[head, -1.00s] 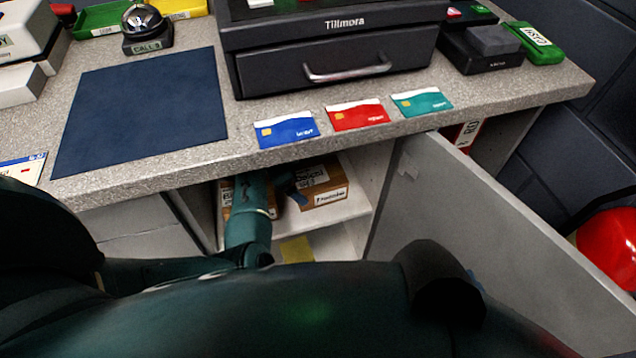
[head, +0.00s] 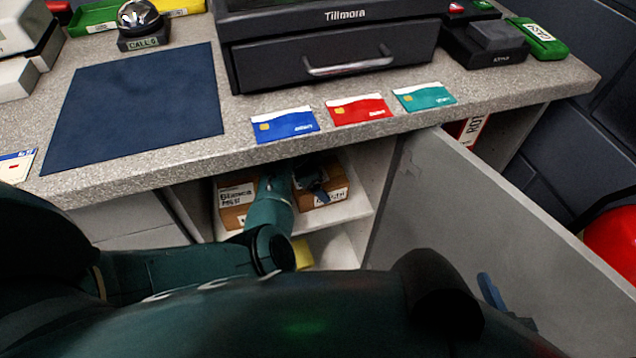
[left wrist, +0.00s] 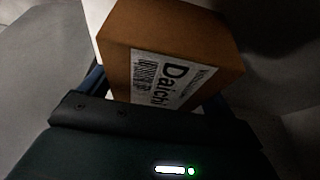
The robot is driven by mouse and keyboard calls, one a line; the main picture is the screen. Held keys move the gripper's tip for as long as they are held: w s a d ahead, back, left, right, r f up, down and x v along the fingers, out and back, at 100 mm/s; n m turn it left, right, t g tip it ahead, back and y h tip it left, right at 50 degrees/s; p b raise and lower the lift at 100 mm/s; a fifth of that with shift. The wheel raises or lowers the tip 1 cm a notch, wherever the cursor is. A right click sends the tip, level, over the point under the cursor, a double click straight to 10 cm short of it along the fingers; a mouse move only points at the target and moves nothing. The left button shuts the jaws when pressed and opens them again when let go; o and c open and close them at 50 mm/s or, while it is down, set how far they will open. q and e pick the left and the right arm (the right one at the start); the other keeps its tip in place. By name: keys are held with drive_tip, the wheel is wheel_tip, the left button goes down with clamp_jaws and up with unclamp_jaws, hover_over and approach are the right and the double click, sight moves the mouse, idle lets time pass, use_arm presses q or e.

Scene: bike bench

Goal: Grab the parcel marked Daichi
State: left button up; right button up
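The parcel marked Daichi (left wrist: 165,55) is a brown box with a white label. It fills the upper middle of the left wrist view, tilted in the picture. In the head view the Daichi parcel (head: 337,190) sits on the cabinet's upper shelf, partly covered by my left gripper (head: 312,184). In the left wrist view the blue fingers of my left gripper (left wrist: 160,95) are spread, one on each side of the box's near end. Whether they touch it cannot be told. Only a blue part of my right gripper (head: 490,291) shows, by the cabinet door.
A second brown parcel, marked Blanca (head: 236,196), stands left of my left arm on the same shelf. The open grey cabinet door (head: 500,225) is at the right. The counter (head: 190,165) overhangs the shelf. A yellow item (head: 302,253) lies below.

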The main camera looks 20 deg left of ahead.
use_arm(q)
drive_tip(key=c, duration=0.9)
use_arm(e)
drive_tip(key=shift+w+a+f, duration=0.15)
use_arm(q)
drive_tip(key=shift+r, duration=0.15)
